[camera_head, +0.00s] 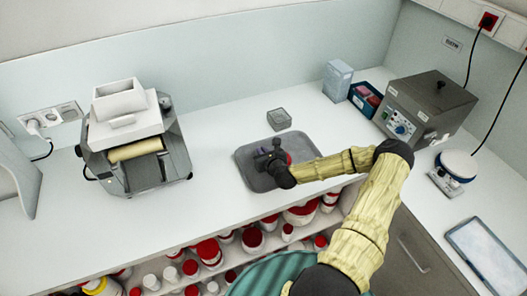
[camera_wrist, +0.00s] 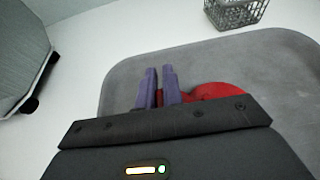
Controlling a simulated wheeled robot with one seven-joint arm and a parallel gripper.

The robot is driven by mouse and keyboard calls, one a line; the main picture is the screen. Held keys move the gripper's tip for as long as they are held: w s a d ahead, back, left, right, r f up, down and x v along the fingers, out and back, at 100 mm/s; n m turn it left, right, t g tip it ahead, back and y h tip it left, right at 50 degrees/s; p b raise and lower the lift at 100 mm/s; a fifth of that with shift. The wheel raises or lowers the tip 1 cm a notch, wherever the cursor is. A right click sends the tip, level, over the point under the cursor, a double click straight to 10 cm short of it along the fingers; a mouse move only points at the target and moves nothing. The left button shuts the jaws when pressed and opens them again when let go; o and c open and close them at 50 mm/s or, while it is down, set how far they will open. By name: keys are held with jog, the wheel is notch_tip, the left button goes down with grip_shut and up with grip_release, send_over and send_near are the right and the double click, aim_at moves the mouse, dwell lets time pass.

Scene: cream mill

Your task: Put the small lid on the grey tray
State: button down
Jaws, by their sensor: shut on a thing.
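The grey tray (camera_head: 243,158) lies on the white worktop, and its rim and floor fill much of the wrist view (camera_wrist: 255,62). My gripper (camera_head: 263,153) is over the tray. In the wrist view its purple fingers (camera_wrist: 160,78) are close together, with a bit of red between them, which I take to be the small lid (camera_wrist: 160,97). A larger round red shape (camera_wrist: 218,90) shows just right of the fingers, partly hidden by the gripper body. I cannot tell whether the held lid touches the tray.
A small grey wire basket (camera_head: 279,120) stands behind the tray. A roller mill (camera_head: 135,150) is at left. A pale box (camera_head: 337,80), a blue bin (camera_head: 365,97) and a grey heater unit (camera_head: 430,105) stand at right. Red-lidded jars (camera_head: 252,238) fill the shelf below.

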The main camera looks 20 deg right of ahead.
jog(key=shift+f+b, duration=0.45)
jog(key=shift+f, duration=0.15)
jog(key=c, duration=1.5)
grip_release()
jog(key=shift+r, duration=0.1)
jog(key=shift+c, duration=0.2)
jog(key=shift+r+p, duration=0.55)
jog(key=shift+p, duration=0.05)
jog(key=shift+s+r, duration=0.15)
jog(key=b+v, duration=0.2)
jog(key=v, duration=0.9)
jog(key=shift+s+r+b, duration=0.1)
jog(key=shift+s+b, duration=0.2)
jog(key=shift+b, duration=0.05)
